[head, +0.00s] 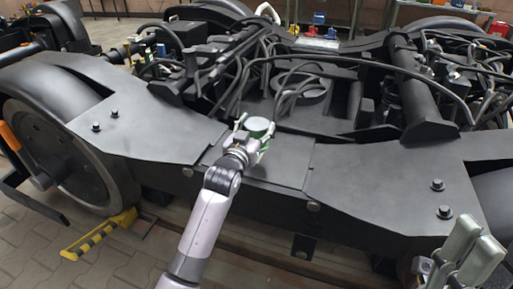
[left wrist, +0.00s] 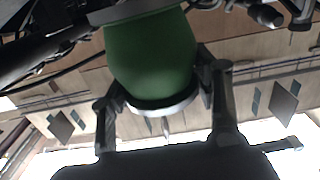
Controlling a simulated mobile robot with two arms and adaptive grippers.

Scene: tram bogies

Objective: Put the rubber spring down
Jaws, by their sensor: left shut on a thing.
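The rubber spring (head: 258,124) is a short green cylinder with pale grey end plates. In the head view it is over the middle of the dark bogie frame (head: 150,120), near its front edge. My left gripper (head: 250,136) is shut on it. In the left wrist view the green body of the spring (left wrist: 150,55) sits between the two dark fingers of my left gripper (left wrist: 163,100). Whether the spring touches the frame is hidden. My right gripper (head: 468,254) shows at the lower right, apart from the spring; its pale fingers overlap, so its opening is unclear.
Black cables and hoses (head: 290,75) run across the bogie behind the spring. Bolt heads (head: 437,184) stand up from the frame on both sides. A large wheel (head: 60,155) is at the left, with a yellow and black wheel chock (head: 100,233) on the paved floor.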

